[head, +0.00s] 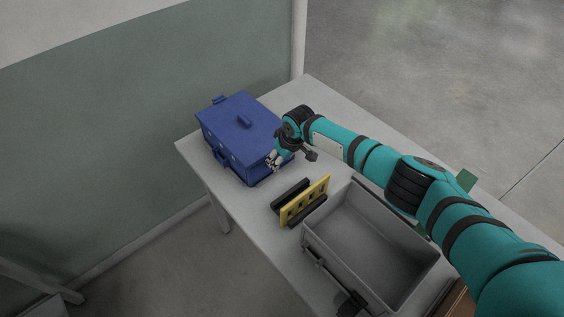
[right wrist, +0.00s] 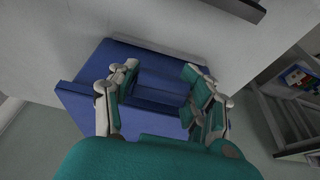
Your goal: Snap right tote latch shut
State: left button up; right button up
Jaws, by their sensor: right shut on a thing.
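The blue tote (head: 222,118) stands on the left end of the grey table, its lid down and a handle block on top. A blue latch piece (head: 220,158) shows on its near side. My right gripper (head: 273,162) is at the tote's right end and hides the right latch in the head view. In the right wrist view the tote (right wrist: 75,97) fills the middle, and my right gripper (right wrist: 160,82) has its fingers on either side of a blue raised part, the right latch (right wrist: 158,97). It is shut on that part. My left gripper is not in view.
A yellow slotted rack (head: 306,203) with black bars stands on the table (head: 240,200) near the tote. A grey open bin (head: 318,240) is to its right. A wall rises behind the table. A shelf with small colored items (right wrist: 298,77) shows in the right wrist view.

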jog(key=shift+a+g, duration=0.1)
jog(key=shift+g, duration=0.2)
jog(key=o, duration=1.1)
jog(key=shift+o, duration=0.2)
jog(key=shift+r, duration=0.1)
jog(key=v, duration=1.2)
jog(key=shift+a, duration=0.25)
jog(key=shift+o, duration=0.4)
